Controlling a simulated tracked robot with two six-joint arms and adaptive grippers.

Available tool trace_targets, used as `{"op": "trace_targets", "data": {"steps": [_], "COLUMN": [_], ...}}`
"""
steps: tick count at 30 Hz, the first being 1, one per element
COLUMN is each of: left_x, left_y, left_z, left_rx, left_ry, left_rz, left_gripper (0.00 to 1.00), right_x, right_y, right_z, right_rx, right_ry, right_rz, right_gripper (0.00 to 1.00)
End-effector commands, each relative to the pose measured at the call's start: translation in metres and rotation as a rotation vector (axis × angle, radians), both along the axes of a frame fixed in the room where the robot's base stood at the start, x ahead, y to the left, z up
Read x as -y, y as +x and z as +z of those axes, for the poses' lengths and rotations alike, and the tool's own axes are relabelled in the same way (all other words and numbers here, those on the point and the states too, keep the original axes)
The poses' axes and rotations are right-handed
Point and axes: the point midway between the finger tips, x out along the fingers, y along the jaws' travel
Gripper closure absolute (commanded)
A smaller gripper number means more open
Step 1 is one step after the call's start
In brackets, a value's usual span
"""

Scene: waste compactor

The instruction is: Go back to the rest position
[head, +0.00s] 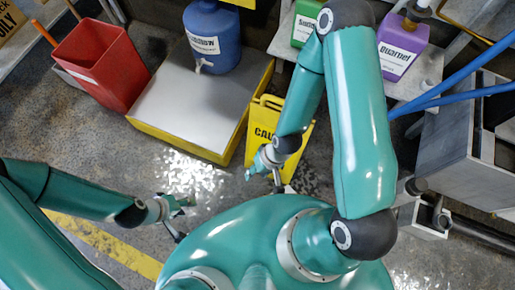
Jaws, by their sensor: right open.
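My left gripper (186,218) is at the lower left, over the floor, with its fingers spread apart and nothing visible between them. My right arm rises from the shoulder to a bent elbow at the top, and its forearm comes back down. My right gripper (266,182) is open in front of the yellow caution sign (263,119) and looks empty. I cannot tell whether it touches the sign. My teal body fills the bottom centre.
A red bin (100,65) stands at the upper left. A blue jug (212,40) sits on a grey-topped yellow platform (184,100). Green (304,27) and purple (402,48) containers stand on a shelf behind my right arm. Blue hoses (455,83) and a grey cabinet (450,135) are at right.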

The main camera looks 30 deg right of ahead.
Motion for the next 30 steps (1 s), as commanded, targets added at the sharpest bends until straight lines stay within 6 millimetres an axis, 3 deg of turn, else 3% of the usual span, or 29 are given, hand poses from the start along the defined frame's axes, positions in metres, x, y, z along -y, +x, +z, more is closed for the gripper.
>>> {"op": "trace_targets", "data": {"steps": [8, 14, 20, 30], "left_x": [0.0, 0.0, 0.0, 0.0], "left_y": [0.0, 0.0, 0.0, 0.0], "left_z": [0.001, 0.024, 0.081, 0.203], "left_rx": [0.0, 0.0, 0.0, 0.0], "left_ry": [0.0, 0.0, 0.0, 0.0], "left_rz": [0.0, 0.0, 0.0, 0.0], "left_gripper": [0.6, 0.6, 0.6, 0.6], "right_x": [0.0, 0.001, 0.001, 0.001], "right_y": [0.001, 0.001, 0.001, 0.001], "right_z": [0.001, 0.024, 0.08, 0.203], "right_rx": [0.002, 0.002, 0.002, 0.002], "right_ry": [0.0, 0.0, 0.0, 0.0], "right_rz": [0.002, -0.001, -0.001, -0.002], "right_gripper": [0.56, 0.56, 0.56, 0.56]}}
